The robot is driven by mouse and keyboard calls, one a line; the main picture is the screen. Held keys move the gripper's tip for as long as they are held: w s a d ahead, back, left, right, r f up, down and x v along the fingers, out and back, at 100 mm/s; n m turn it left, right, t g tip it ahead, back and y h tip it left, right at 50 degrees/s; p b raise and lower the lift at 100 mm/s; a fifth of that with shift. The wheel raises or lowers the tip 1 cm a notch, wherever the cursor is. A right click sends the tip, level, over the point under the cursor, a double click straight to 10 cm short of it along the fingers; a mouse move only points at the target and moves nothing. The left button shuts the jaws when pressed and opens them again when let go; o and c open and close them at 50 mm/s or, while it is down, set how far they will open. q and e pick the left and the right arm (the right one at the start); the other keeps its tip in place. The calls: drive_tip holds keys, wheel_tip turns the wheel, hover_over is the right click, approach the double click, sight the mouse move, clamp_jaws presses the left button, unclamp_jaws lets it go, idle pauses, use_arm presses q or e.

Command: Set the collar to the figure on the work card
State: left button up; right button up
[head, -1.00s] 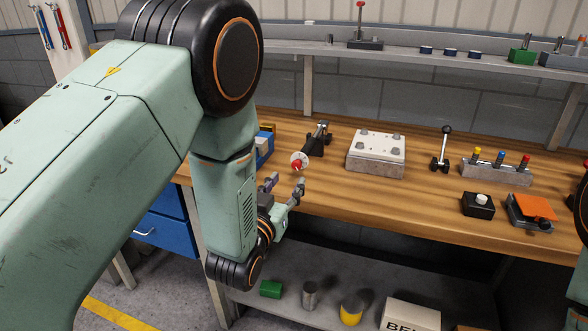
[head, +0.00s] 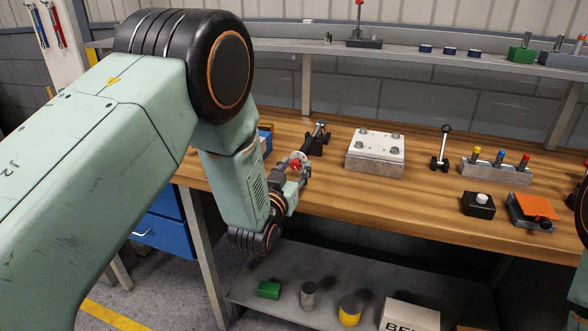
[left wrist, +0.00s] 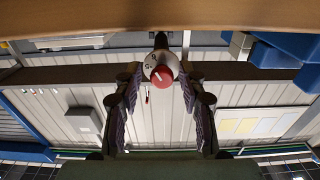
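The collar, a pale disc (head: 301,156) with a red front, is at the bench's front left, on the end of a black fixture. In the left wrist view the collar (left wrist: 155,66) has small dark marks, too small to read, and the red part (left wrist: 162,78) bears a white line. My left gripper (head: 294,170) is at the collar. In the left wrist view my left gripper (left wrist: 160,84) is open, its fingers on either side of the red part with gaps showing. How deep they reach is unclear. I cannot make out a work card. My right gripper is out of view.
A white-topped block (head: 376,147) stands right of the collar. Farther right are a black lever (head: 441,150), a block with coloured plungers (head: 496,168), a black button box (head: 478,204) and an orange-topped pedal (head: 535,207). The wooden bench front between is clear.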

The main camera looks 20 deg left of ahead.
use_arm(q)
drive_tip(key=shift+s+a+r, duration=0.1)
drive_tip(key=shift+s+a, duration=0.05)
drive_tip(key=shift+s, duration=0.05)
drive_tip(key=c, duration=0.4)
clamp_jaws()
